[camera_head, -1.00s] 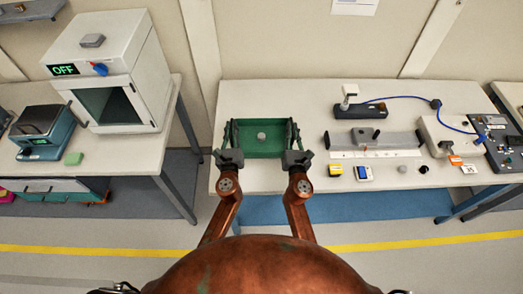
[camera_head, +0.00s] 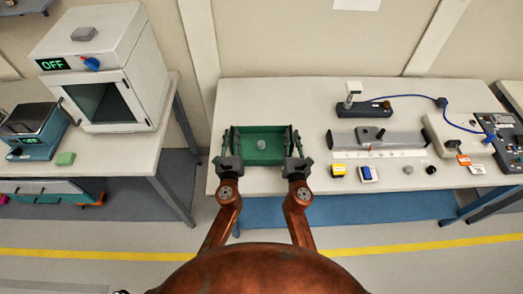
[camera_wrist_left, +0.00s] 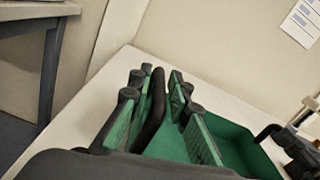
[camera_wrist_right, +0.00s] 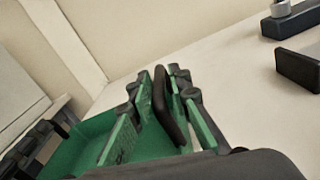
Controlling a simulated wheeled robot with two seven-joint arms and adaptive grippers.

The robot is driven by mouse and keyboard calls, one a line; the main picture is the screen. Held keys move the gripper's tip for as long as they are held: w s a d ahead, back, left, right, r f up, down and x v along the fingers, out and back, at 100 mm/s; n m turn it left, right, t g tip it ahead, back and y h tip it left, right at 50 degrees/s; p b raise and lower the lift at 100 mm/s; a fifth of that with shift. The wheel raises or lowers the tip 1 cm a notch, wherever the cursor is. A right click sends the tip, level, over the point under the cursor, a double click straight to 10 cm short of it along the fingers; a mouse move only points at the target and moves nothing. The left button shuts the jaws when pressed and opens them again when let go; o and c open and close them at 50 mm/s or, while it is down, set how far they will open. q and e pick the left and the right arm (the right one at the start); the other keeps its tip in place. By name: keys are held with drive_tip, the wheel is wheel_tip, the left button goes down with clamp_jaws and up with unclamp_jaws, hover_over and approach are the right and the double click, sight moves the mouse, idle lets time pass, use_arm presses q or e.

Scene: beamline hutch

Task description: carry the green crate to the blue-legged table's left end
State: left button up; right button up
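The green crate (camera_head: 262,156) is over the left part of the long white table (camera_head: 300,105), with a small grey round object (camera_head: 262,145) in it. A blue leg (camera_head: 466,207) shows under that table's right end. My left gripper (camera_head: 229,150) is at the crate's left side and my right gripper (camera_head: 296,150) at its right side. In the left wrist view a dark upright handle (camera_wrist_left: 152,105) stands between my left fingers; in the right wrist view another dark handle (camera_wrist_right: 163,100) stands between my right fingers. Both look shut on the handles. I cannot tell whether the crate touches the table.
On the table to the right are a grey bar device (camera_head: 375,138), a blue cable (camera_head: 415,97), a yellow block (camera_head: 338,170) and other small parts. An oven reading OFF (camera_head: 105,80) and a scale (camera_head: 38,135) stand on a separate left table, with a gap between the tables.

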use_arm(q)
drive_tip(key=shift+o, duration=0.9)
use_arm(e)
drive_tip(key=shift+o, duration=0.8)
use_arm(q)
drive_tip(key=shift+s, duration=0.1)
drive_tip(key=s, duration=1.1)
drive_tip(key=shift+s+d, duration=0.25)
drive_tip(key=shift+d, duration=0.05)
drive_tip(key=shift+s, duration=0.15)
use_arm(e)
drive_tip(key=shift+s, duration=0.2)
drive_tip(key=s, duration=1.1)
drive_tip(key=shift+s+d, duration=0.35)
drive_tip(key=shift+f, duration=0.1)
